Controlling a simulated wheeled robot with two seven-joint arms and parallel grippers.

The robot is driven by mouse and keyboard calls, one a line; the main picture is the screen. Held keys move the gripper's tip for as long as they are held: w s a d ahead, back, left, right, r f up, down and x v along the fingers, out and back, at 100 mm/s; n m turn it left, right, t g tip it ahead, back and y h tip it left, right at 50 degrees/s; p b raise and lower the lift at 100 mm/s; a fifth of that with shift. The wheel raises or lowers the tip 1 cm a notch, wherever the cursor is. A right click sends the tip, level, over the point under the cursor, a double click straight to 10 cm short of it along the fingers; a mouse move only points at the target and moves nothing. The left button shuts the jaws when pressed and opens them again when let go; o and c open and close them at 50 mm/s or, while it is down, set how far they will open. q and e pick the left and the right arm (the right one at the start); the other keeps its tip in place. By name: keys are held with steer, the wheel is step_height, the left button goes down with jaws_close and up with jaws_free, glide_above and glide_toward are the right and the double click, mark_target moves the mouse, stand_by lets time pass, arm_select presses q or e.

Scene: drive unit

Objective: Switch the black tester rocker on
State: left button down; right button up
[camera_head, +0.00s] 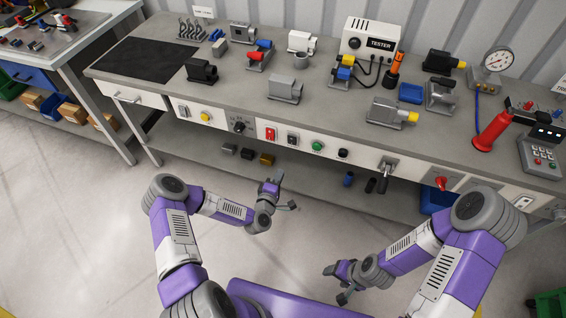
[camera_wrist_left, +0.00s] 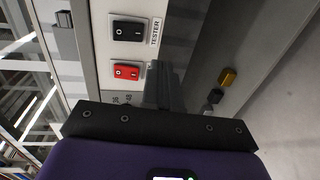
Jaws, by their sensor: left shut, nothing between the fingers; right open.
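The black tester rocker (camera_head: 292,139) sits on the white front panel of the bench, just right of a red rocker (camera_head: 270,134). In the left wrist view the black rocker (camera_wrist_left: 130,31) shows O and I marks beside a TESTER label (camera_wrist_left: 155,31). I cannot tell which side is pressed. My left gripper (camera_head: 287,191) is shut and empty, in front of and below the panel, apart from the rocker. Its closed fingers (camera_wrist_left: 164,85) show beside the red rocker in the wrist view. My right gripper (camera_head: 333,284) is open and empty, low over the floor.
A green button (camera_head: 317,146), a black knob (camera_head: 343,153) and a lever (camera_head: 385,172) line the panel to the right. The tester box (camera_head: 369,40) and several machine parts stand on the bench top. A lower shelf (camera_head: 310,178) holds small blocks. Floor before the bench is clear.

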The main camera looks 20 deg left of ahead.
arm_select(q)
steer(key=shift+s+f, duration=0.2)
steer(key=shift+s, duration=0.8)
steer(key=s+d+f+m+g+h, duration=0.5)
steer(key=s+d+m+g, duration=0.35)
steer(key=s, duration=0.25)
steer(key=s+m+g+y, duration=0.1)
steer(key=s+m+g, duration=0.5)
steer(key=s, duration=0.9)
steer(key=shift+a+r+g+y, duration=0.3)
steer(key=shift+a+r+g, duration=0.05)
steer(key=shift+g, duration=0.3)
